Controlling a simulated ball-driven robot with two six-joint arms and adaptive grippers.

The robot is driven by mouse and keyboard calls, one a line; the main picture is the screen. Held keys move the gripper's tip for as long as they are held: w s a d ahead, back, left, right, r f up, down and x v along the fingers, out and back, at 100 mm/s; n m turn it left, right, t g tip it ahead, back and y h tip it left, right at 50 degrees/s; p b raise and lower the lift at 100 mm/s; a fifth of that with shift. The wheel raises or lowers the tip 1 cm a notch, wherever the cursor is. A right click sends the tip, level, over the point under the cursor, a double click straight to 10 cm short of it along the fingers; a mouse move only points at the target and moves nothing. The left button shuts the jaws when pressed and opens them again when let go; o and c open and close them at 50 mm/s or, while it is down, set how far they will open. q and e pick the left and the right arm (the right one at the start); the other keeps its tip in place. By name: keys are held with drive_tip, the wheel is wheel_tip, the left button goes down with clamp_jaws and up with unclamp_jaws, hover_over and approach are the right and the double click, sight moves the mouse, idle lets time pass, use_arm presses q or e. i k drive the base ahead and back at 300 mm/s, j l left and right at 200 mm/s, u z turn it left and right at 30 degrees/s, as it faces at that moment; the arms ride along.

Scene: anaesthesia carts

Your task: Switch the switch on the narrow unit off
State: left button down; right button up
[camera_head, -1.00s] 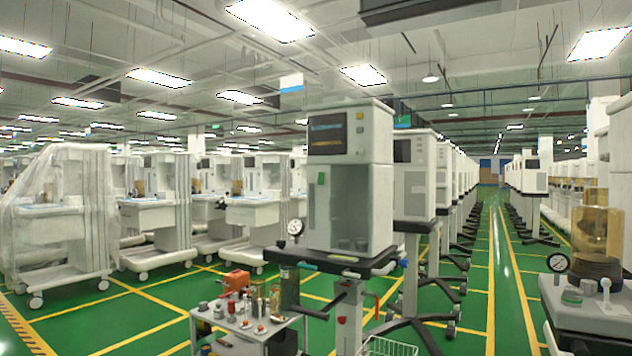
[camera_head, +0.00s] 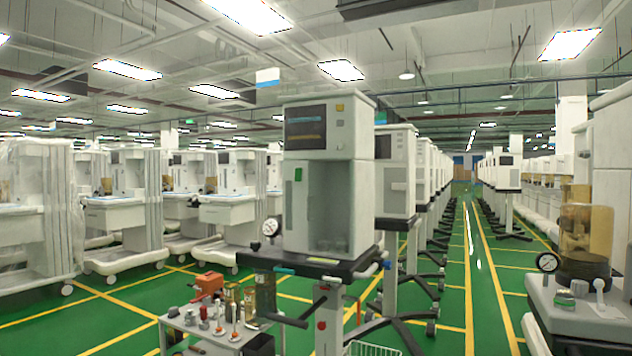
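A narrow white unit (camera_head: 360,210) stands upright on a dark stand near the middle of the head view. It has a dark screen (camera_head: 306,128) at the top and a green element (camera_head: 298,174) on its front below the screen. Small buttons sit right of the screen, one of them yellowish (camera_head: 340,107). I cannot tell which of these parts is the switch, or its state. Neither of my grippers shows in the view.
A small cart (camera_head: 205,338) with bottles and an orange device (camera_head: 208,283) stands at the front left of the unit. A white machine with an amber canister (camera_head: 585,235) is at the right edge. Green aisle floor (camera_head: 455,270) lies clear between the rows.

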sight(298, 171)
drive_tip(key=i+j+z, duration=0.45)
drive_tip(key=i, duration=0.3)
drive_tip(key=i+j+z, duration=0.5)
drive_tip(key=i+j, duration=0.15)
drive_tip(key=j, duration=0.2)
